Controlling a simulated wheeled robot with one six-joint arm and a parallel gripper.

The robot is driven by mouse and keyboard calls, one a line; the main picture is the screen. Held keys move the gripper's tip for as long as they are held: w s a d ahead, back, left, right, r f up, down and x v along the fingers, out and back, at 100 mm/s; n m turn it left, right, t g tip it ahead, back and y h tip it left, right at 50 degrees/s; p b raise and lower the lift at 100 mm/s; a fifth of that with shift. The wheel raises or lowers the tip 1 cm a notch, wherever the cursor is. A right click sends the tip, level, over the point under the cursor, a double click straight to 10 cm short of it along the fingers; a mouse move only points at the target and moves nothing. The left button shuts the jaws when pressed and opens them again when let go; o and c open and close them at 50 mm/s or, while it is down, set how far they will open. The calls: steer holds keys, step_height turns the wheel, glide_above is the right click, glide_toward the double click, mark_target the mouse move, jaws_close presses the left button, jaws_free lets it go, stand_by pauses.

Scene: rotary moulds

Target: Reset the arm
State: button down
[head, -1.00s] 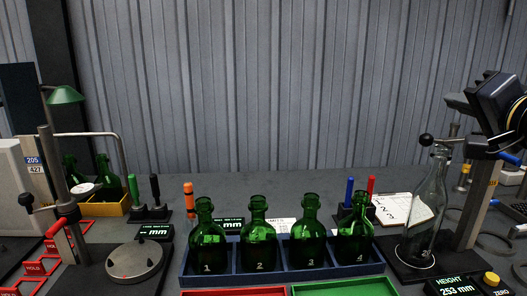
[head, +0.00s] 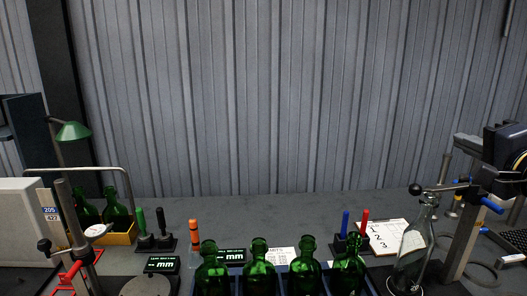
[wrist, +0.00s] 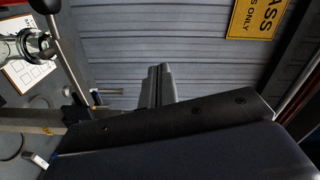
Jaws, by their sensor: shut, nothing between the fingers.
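My gripper (wrist: 159,75) shows in the wrist view as two grey fingers pressed together, with nothing between them. A black bar and dark body fill the lower part of that view. In the head view my gripper (head: 463,143) appears at the right edge, its pale fingers pointing left in front of a black wrist body. It is in the air near the upper part of the height gauge post (head: 462,235). The clear bottle (head: 413,250) stands at that post, below and left of my gripper, apart from it.
Several green bottles (head: 258,270) stand in a row at the front centre. A clipboard (head: 392,236) and marker stands lie behind them. A green lamp (head: 72,131), a gauge post (head: 72,225) and a yellow bin (head: 123,236) are at left. The space before the corrugated wall is clear.

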steer(key=d+m+p, duration=0.2)
steer(key=p, duration=0.3)
steer(key=d+r+m+p, duration=0.1)
steer(key=d+m+p, duration=0.2)
steer(key=p, duration=0.2)
steer(key=shift+w, duration=0.2)
stand_by(0.5)
